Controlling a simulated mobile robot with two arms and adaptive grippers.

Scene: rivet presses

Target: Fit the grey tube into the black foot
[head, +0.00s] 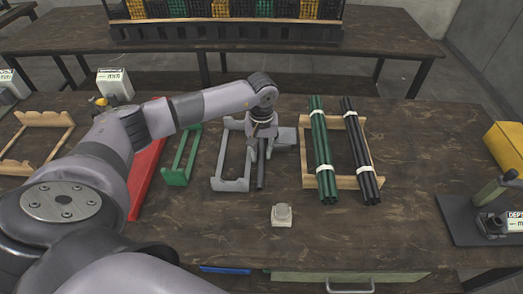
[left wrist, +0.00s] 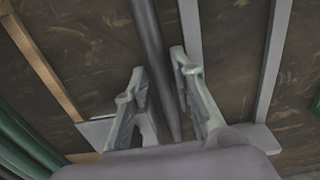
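The dark grey tube (head: 261,172) lies lengthwise by the right side of the grey cradle (head: 230,184) on the brown table. My left gripper (head: 262,142) is over the tube's far part, pointing down. In the left wrist view the fingers (left wrist: 160,75) are open, with the tube (left wrist: 150,35) running between them and gaps showing on both sides. A small pale block with a raised top (head: 282,215) sits nearer the front. I cannot make out a black foot for certain. My right gripper is not in view.
Green tubes (head: 323,150) and black tubes (head: 361,150) lie bundled on a wooden cradle to the right. A green cradle (head: 178,178) and red strip (head: 146,180) are to the left. A press (head: 492,205) stands at the right edge.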

